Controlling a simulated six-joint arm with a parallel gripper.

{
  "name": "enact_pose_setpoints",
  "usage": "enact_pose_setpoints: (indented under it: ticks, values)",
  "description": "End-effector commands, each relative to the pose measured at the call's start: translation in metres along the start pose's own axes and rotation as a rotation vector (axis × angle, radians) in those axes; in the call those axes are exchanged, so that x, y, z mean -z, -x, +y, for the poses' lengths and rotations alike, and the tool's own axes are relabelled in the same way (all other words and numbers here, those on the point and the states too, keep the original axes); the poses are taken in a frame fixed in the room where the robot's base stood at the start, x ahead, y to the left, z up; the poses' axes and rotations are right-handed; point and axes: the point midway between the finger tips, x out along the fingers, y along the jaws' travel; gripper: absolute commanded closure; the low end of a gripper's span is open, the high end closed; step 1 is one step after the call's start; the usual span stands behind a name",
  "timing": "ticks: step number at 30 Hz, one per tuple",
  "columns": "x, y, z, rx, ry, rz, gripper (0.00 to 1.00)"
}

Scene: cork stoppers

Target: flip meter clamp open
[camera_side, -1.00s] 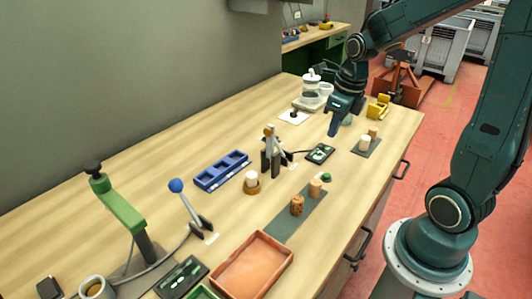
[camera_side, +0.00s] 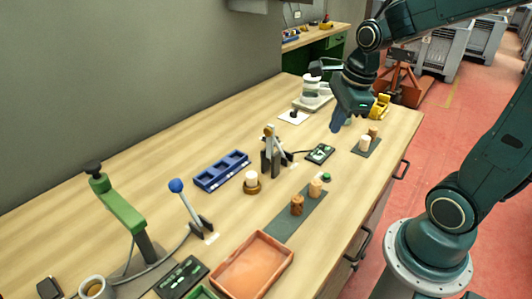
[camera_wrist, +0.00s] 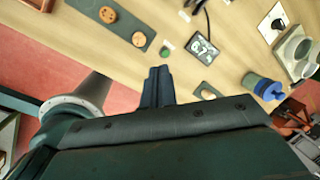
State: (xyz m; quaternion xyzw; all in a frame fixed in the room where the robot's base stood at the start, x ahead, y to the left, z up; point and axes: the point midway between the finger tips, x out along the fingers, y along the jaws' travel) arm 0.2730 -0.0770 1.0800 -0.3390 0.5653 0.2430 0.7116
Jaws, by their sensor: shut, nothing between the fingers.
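A small upright clamp (camera_side: 270,155) with dark legs and a tan-tipped lever stands mid-bench in the side view. A dark cable runs from it to a small dark meter (camera_side: 320,153) with a light display. The meter also shows in the wrist view (camera_wrist: 203,48), with the cable leaving its top; the clamp is not clearly seen there. My gripper (camera_side: 337,126) is above the bench, behind and to the right of the meter, apart from it and the clamp. In the wrist view its fingers (camera_wrist: 158,78) are together and empty.
Corks stand on a grey strip (camera_side: 288,225). An orange tray (camera_side: 252,264) is at the front. Bare bench lies around the meter.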

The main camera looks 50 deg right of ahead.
Motion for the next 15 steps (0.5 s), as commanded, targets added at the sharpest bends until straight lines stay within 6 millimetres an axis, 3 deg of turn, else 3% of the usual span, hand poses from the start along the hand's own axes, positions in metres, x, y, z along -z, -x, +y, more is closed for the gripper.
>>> enact_pose_setpoints:
  ticks: [15]
  values:
    - [-0.007,0.020,0.018,0.039,0.396,-0.017,1.00]
